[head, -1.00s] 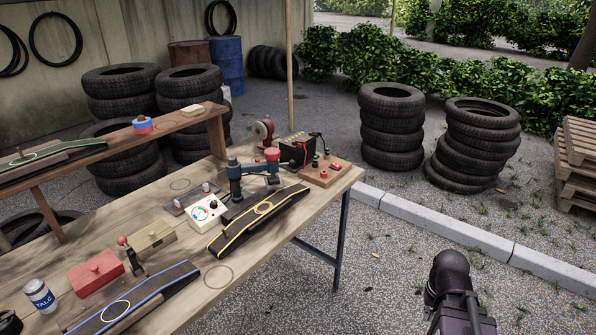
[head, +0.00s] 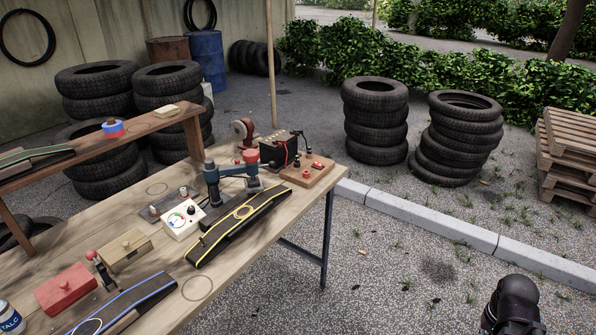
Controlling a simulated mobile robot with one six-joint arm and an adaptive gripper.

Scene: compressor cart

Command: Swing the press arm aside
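The press arm (head: 232,170) is a blue bar on the workbench (head: 231,275). It reaches right from an upright blue post (head: 211,185) to an end with a red top (head: 250,156). It lies behind the black ramp with yellow edging (head: 240,219). I cannot tell whether the arm's end touches anything below it. A dark rounded part of my own arm shows at the bottom right, well away from the bench. My gripper is not in view.
A white dial box (head: 183,220) stands left of the ramp. A black battery-like box (head: 278,149) and a wooden board with red parts (head: 307,170) are to the right. A raised shelf (head: 100,145) runs behind. Open ground lies right of the bench.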

